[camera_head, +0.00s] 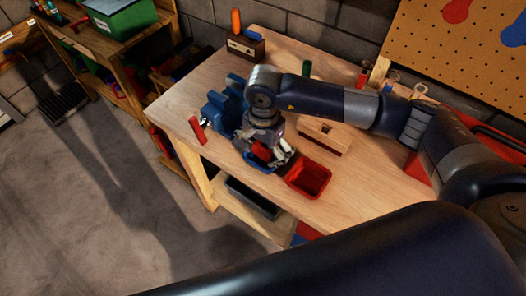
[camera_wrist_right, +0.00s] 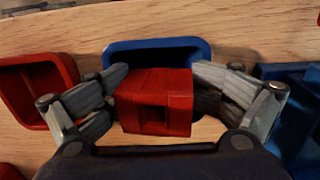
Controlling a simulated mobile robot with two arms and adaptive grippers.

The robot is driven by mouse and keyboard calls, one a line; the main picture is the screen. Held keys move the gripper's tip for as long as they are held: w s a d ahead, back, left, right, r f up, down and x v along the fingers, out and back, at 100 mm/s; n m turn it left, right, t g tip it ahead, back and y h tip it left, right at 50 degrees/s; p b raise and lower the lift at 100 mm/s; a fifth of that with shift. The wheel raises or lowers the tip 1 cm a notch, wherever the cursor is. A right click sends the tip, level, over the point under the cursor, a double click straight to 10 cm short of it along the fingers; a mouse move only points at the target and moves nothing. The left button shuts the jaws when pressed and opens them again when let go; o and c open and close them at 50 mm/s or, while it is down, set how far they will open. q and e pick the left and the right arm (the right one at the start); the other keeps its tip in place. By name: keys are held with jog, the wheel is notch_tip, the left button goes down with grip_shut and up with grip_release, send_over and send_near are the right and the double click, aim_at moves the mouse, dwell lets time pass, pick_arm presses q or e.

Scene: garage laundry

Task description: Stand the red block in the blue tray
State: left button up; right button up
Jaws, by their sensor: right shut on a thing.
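The red block (camera_wrist_right: 155,102) is between the two fingers of my right gripper (camera_wrist_right: 160,97), which is shut on it. In the head view the block (camera_head: 262,151) shows low over the workbench, partly covered by my gripper (camera_head: 268,153). The blue tray (camera_wrist_right: 150,43) lies just behind and below the block in the wrist view. In the head view only parts of the blue tray's rim (camera_head: 262,171) show under the gripper. I cannot tell whether the block touches the tray. My left gripper is not in view.
A red tray (camera_head: 309,178) stands right beside the blue tray, near the bench's front edge. A blue vise (camera_head: 224,112) is on the left. A wooden block (camera_head: 327,136) lies behind the red tray. A tool holder (camera_head: 244,47) stands at the far corner.

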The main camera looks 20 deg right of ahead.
jog(key=shift+s+d+r+p, duration=0.1)
jog(key=shift+s+r+p, duration=0.1)
jog(key=shift+p, duration=0.15)
jog(key=shift+r+p, duration=0.3)
jog(key=shift+p, duration=0.2)
jog(key=shift+w+r+b, duration=0.2)
jog(key=shift+r+b, duration=0.4)
jog(key=shift+b, duration=0.2)
notch_tip(320, 180, up, 11)
jog(key=b, duration=0.3)
jog(key=shift+f, duration=0.1)
